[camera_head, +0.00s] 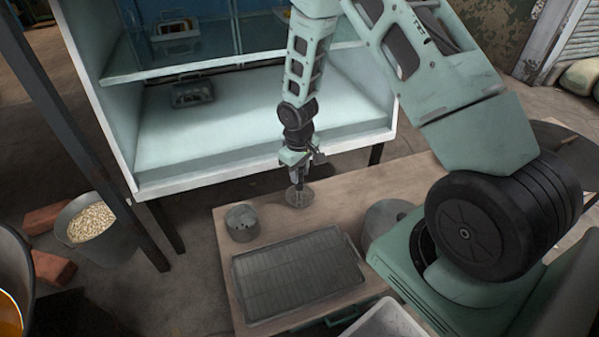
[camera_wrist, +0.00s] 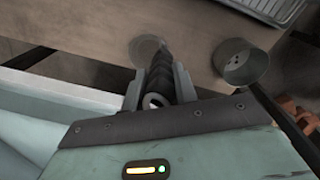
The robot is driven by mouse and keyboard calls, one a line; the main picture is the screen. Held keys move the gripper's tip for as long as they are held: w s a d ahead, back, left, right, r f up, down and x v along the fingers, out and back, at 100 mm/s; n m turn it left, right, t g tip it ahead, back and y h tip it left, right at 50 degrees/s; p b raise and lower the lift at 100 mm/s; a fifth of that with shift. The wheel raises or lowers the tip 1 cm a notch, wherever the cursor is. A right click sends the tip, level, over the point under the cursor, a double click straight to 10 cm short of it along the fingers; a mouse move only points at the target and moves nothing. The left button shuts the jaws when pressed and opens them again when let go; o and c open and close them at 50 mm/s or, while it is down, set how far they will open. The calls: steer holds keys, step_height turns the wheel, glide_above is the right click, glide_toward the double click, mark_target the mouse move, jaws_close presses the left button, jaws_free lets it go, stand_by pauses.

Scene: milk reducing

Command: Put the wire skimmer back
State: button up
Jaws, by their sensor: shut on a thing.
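The wire skimmer's round mesh head (camera_head: 299,197) hangs below my gripper (camera_head: 297,165), at the far edge of the wooden table (camera_head: 222,268). In the wrist view, my gripper (camera_wrist: 158,86) is shut on the skimmer's dark ribbed handle (camera_wrist: 159,72), with the handle's end towards the camera. The pale round head (camera_wrist: 147,50) shows beyond it, partly hidden by the handle. I cannot tell whether the head touches the table. A small grey metal cup (camera_head: 242,222) stands on the table left of the skimmer; it shows right of the gripper in the wrist view (camera_wrist: 243,66).
A dark grey rack tray (camera_head: 297,275) lies on the table in front of the cup. A round metal pot (camera_head: 384,217) stands right of it, by my arm. A pale shelf unit (camera_head: 250,125) rises just behind the table. A bucket of grain (camera_head: 92,222) is at left.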

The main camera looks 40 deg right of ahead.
steer(key=shift+f, duration=0.1)
steer(key=o, duration=1)
steer(key=shift+o, duration=0.2)
